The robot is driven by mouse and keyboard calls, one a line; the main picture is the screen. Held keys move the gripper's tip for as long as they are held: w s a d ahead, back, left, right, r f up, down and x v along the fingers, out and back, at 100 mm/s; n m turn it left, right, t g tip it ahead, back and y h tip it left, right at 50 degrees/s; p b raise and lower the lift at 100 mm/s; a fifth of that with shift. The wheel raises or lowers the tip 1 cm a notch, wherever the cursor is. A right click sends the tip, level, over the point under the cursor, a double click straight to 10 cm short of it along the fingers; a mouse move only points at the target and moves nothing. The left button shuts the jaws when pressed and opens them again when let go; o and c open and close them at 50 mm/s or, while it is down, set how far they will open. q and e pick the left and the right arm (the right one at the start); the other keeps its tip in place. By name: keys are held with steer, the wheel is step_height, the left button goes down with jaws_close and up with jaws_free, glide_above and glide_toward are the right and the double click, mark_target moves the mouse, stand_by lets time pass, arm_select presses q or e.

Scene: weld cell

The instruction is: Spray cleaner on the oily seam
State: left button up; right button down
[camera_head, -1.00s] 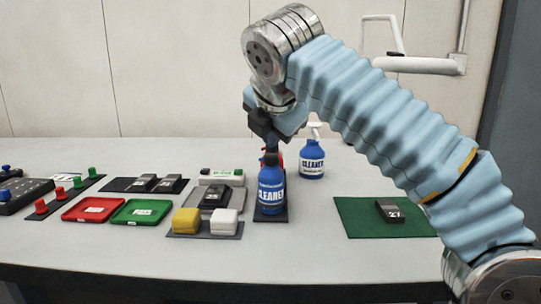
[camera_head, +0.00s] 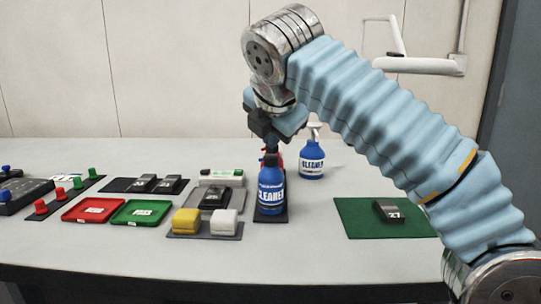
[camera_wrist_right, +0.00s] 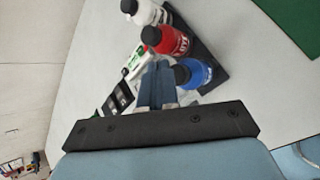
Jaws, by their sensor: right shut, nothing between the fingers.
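A blue spray bottle labelled CLEANER (camera_head: 312,160) with a white trigger head stands upright at the back, right of my right gripper. A blue squat bottle, also labelled CLEANER (camera_head: 271,195), stands in front of it on a dark rack (camera_head: 282,217). My right gripper (camera_head: 269,143) is shut and empty, just above and behind this front bottle. In the right wrist view, the shut fingers (camera_wrist_right: 157,85) are beside the blue bottle (camera_wrist_right: 198,75), with a red bottle (camera_wrist_right: 168,40) and a white-bodied bottle (camera_wrist_right: 145,13) beyond. No oily seam can be made out. My left gripper is not in view.
A dark block marked 27 (camera_head: 389,211) lies on a green mat (camera_head: 360,222) at right. Left are red (camera_head: 92,209) and green trays (camera_head: 140,211), yellow (camera_head: 186,221) and white blocks (camera_head: 224,222), and more dark blocks. The front table strip is clear.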

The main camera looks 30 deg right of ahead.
steer(key=shift+f, duration=0.1)
stand_by(0.4)
steer(key=shift+f, duration=0.35)
steer(key=shift+f+b, duration=0.3)
steer(key=shift+f, duration=0.05)
stand_by(0.4)
steer(key=shift+r, duration=0.15)
steer(key=shift+r+p, duration=0.65)
steer(key=shift+p, duration=0.3)
